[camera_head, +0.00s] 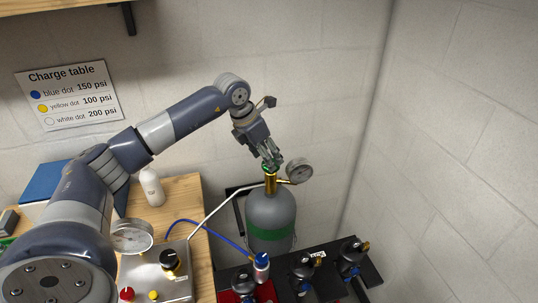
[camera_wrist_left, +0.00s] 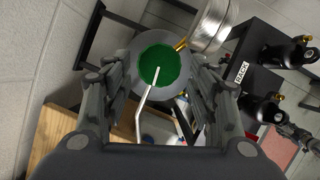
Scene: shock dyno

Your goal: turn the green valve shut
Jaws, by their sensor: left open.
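The green valve (camera_wrist_left: 160,66) is a round green knob on top of the grey gas bottle (camera_head: 270,216). In the head view only a sliver of the valve (camera_head: 268,168) shows under the fingers, above the brass neck. My left gripper (camera_head: 271,161) reaches down over the valve from above. In the left wrist view its fingers (camera_wrist_left: 160,85) are open, one on each side of the knob, with a gap visible to the sides. I cannot tell whether the fingertips touch it.
A round gauge (camera_head: 299,170) sits right of the valve, close to the fingers; a thin metal pipe (camera_head: 213,212) runs off to the left. A black rack (camera_head: 330,262) with several shock absorbers stands in front right. A wooden bench (camera_head: 182,190) with a white bottle (camera_head: 152,187) is at left. Walls close in behind and right.

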